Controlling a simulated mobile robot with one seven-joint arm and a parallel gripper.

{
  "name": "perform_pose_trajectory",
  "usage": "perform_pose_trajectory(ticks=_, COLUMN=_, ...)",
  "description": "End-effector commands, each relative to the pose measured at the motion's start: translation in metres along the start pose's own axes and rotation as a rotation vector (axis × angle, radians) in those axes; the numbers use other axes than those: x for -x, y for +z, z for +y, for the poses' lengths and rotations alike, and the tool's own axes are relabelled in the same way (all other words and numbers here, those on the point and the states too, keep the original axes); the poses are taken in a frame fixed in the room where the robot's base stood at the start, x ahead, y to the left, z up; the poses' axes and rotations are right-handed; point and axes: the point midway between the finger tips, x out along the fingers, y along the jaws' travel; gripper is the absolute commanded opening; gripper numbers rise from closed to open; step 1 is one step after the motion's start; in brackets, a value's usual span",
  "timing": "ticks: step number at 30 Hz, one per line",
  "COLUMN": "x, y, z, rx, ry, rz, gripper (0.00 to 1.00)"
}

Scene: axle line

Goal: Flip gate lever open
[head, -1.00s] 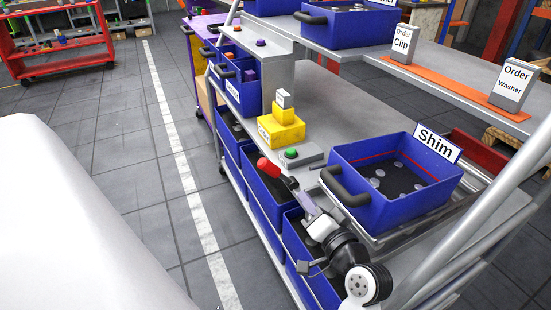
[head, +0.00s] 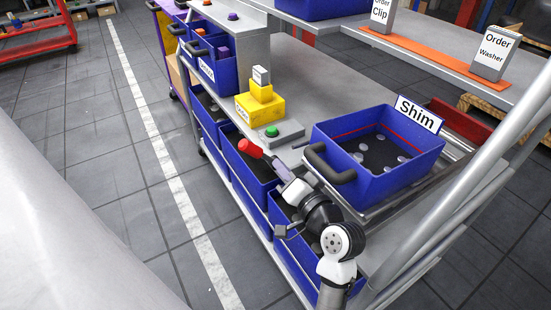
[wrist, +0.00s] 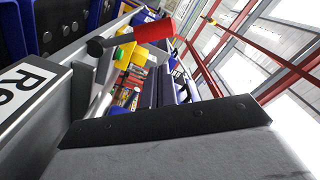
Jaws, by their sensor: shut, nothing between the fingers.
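The gate lever has a red cylindrical handle (head: 250,148), which sticks out over the front edge of the bench, left of the Shim bin. In the wrist view the red handle (wrist: 155,30) is near the top centre, with a grey bar and a black round end to its left. My gripper (head: 290,184) is shut and empty, just below and right of the handle in the head view. In the wrist view a dark finger lies across the lower middle, apart from the red handle. The head view does not show whether the gripper touches the lever's shaft.
The blue Shim bin (head: 345,185) with its dark handle stands close to the right of my gripper. A green button (head: 272,132) on a grey box and a yellow block (head: 262,107) sit behind the lever. Blue bins (head: 243,170) hang below. The floor at left is clear.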

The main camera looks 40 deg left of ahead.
Motion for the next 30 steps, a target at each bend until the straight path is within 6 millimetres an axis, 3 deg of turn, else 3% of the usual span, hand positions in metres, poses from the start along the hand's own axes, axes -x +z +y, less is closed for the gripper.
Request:
perform_pose_trajectory(ticks=9, x=-0.059, y=-0.001, z=-0.003, rx=0.0, ry=-0.003, rz=-0.003, gripper=0.0)
perform_pose_trajectory(ticks=15, x=-0.081, y=0.0, z=-0.002, rx=0.0, ry=-0.001, rz=-0.002, gripper=0.0)
perform_pose_trajectory(ticks=30, x=-0.087, y=0.0, z=-0.001, rx=0.003, ry=0.0, rz=0.0, gripper=0.0)
